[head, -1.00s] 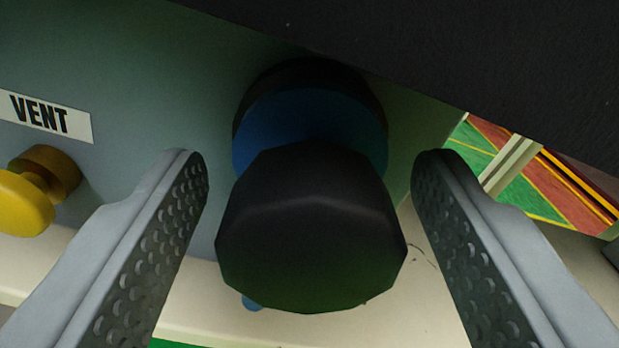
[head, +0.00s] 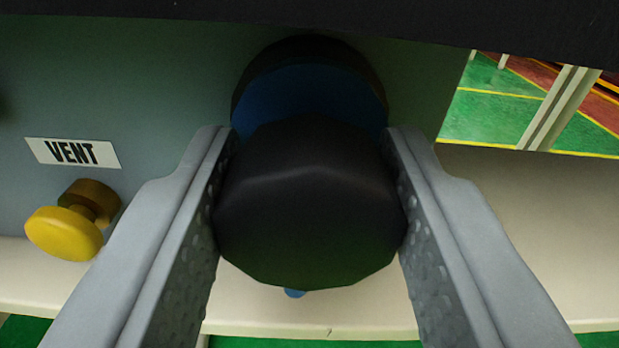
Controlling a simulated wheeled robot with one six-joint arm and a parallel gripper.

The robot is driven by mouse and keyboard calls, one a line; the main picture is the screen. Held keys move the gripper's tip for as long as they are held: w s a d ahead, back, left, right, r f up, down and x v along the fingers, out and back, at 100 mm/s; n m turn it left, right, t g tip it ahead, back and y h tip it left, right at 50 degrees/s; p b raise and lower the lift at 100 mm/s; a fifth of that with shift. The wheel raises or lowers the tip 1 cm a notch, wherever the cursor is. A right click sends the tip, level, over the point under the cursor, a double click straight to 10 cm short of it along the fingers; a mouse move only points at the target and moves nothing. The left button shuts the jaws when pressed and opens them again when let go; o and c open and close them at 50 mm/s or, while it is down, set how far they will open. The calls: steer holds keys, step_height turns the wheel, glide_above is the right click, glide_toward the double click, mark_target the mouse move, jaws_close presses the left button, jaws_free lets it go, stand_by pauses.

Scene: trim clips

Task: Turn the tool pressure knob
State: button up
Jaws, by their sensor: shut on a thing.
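A black faceted knob (head: 309,215) stands out toward the camera in the middle of the head view. Behind it is a blue collar (head: 300,95) with a dark rim, on a grey-green panel (head: 160,90). My gripper (head: 310,150) has one finger on each side of the knob, and both pads touch its sides. It is shut on the knob. No label for this knob shows. A small blue piece shows just below the knob, mostly hidden by it.
A yellow knob (head: 68,230) sits at the left on the panel, under a white VENT label (head: 72,152). A black surface (head: 300,18) overhangs the top. A pale ledge (head: 520,230) runs below and to the right, with green and red floor beyond.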

steer(key=o, duration=1)
steer(key=shift+c, duration=0.2)
steer(key=shift+s, duration=0.1)
steer(key=s, duration=1.7)
steer(key=shift+s+r, duration=0.1)
